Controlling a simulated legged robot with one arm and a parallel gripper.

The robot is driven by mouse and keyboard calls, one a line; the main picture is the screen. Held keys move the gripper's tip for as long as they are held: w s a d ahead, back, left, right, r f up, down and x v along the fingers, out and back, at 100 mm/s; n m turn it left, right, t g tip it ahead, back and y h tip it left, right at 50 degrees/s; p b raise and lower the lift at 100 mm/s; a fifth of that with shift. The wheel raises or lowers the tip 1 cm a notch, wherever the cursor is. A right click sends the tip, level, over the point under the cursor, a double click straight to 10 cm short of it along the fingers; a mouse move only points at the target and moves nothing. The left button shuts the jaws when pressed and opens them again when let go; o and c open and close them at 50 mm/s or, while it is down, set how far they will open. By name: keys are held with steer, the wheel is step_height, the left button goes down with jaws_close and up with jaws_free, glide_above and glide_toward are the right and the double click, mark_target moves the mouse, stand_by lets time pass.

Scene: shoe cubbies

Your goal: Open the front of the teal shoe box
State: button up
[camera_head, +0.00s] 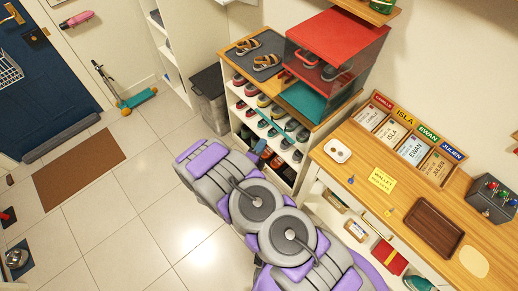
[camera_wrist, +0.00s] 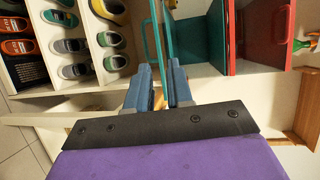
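The teal shoe box (camera_head: 303,101) sits on the shoe cubby under a red box; its teal side also shows in the wrist view (camera_wrist: 222,42). A long thin teal strip (camera_head: 277,128) stands out in front of it, over the shelves of shoes. In the wrist view this strip (camera_wrist: 155,30) runs down between the two blue fingers of my gripper (camera_wrist: 159,80). The fingers are close on either side of it, but I cannot tell whether they press on it.
The red box (camera_head: 340,38) has shoes inside. Sandals lie on a dark mat (camera_head: 245,45) beside it. Several shoes fill the cubby shelves below. A wooden counter (camera_head: 345,185) with name cards and a tray stands at right.

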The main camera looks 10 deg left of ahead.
steer(key=shift+s+a, duration=0.15)
steer(key=shift+s, duration=0.5)
steer(key=shift+w, duration=0.1)
